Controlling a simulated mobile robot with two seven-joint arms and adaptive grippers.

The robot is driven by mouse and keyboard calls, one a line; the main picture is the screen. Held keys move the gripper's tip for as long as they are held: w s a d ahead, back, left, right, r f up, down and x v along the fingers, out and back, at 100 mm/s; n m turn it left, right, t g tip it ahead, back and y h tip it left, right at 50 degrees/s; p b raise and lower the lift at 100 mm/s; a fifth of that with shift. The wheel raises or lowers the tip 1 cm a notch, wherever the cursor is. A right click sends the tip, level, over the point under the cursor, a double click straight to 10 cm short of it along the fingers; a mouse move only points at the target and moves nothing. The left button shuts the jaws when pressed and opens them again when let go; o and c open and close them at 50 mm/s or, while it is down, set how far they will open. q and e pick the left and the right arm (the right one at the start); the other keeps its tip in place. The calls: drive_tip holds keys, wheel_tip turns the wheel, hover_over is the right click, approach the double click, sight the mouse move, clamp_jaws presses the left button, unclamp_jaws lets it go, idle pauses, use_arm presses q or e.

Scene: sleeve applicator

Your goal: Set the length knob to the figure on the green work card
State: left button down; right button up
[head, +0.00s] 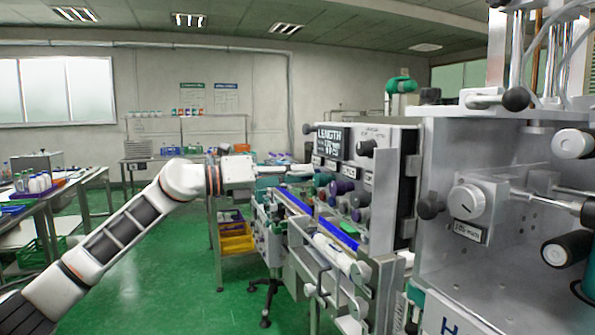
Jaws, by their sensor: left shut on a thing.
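The grey machine panel (392,137) stands right of centre with a black sign (332,141) reading LENGTH. The smaller marks under that word are too small to read. My left gripper (303,172) is at the panel's left edge, below the sign. It is shut on a small part there, apparently the length knob, mostly hidden by the fingers; its pointer and figure cannot be read. A sheet with a green heading (192,98) hangs on the back wall; I cannot tell whether it is the work card. My right gripper is not in view.
A black knob (367,147) projects from the panel right of the sign. Below are rollers and blue strips (295,202). A large grey housing (490,255) with a round dial (466,202) fills the right. Green floor (165,280) is open at lower left.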

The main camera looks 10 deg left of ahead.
use_arm(q)
drive_tip(key=shift+m+b, duration=1.1)
drive_tip(key=shift+m, duration=4.4)
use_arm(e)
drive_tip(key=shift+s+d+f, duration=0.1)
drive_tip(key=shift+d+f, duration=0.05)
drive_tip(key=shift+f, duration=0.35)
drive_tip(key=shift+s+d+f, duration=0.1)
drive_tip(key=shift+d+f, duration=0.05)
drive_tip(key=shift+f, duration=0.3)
use_arm(q)
drive_tip(key=shift+a, duration=0.1)
drive_tip(key=c, duration=1.8)
unclamp_jaws()
drive_tip(key=shift+c, duration=0.2)
drive_tip(key=v, duration=1.2)
